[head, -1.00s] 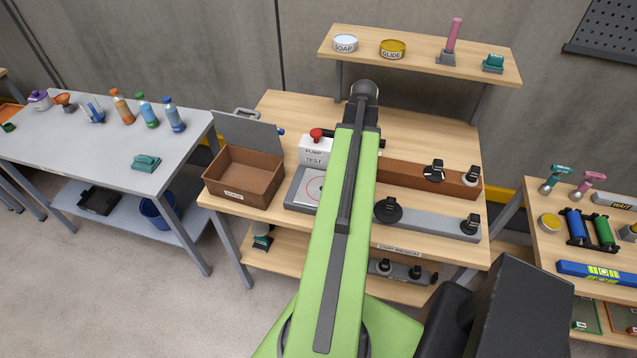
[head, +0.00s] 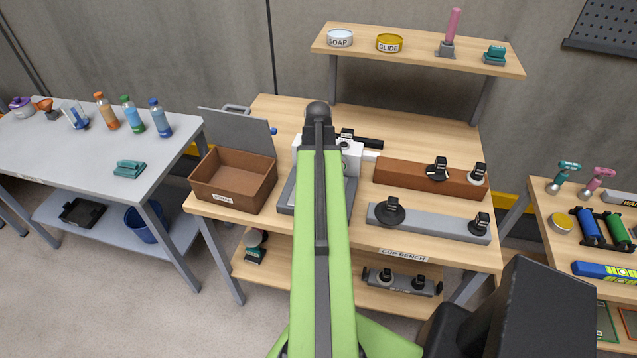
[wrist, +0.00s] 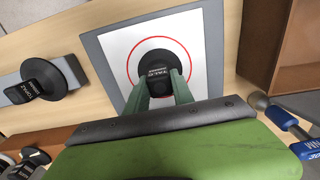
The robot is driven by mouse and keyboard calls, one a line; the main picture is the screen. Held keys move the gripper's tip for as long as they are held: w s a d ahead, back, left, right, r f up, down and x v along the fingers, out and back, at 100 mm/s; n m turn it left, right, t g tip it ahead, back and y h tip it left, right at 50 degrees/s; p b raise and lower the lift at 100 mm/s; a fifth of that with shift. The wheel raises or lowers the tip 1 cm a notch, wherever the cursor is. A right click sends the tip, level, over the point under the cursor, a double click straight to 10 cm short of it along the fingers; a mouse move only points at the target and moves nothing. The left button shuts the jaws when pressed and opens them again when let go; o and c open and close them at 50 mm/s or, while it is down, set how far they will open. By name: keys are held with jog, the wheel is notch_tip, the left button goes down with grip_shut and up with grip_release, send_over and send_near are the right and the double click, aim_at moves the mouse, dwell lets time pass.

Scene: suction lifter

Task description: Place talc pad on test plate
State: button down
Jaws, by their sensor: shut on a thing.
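In the wrist view the pad is over the white face of the test plate (wrist: 118,45), inside the red ring. I cannot tell whether the pad touches the plate. In the head view my green arm hides the gripper, the held pad and most of the test plate (head: 286,202).
An open brown bin (head: 232,199) stands left. The pump box (head: 352,160) is behind the plate. A shelf (head: 420,58) overhangs the back.

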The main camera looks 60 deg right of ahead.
jog(key=shift+r, duration=0.15)
jog(key=shift+f, duration=0.2)
jog(key=c, duration=1.1)
grip_release()
jog(key=shift+r, duration=0.1)
notch_tip(320, 180, up, 12)
jog(key=p, duration=1.2)
jog(key=shift+r, duration=0.1)
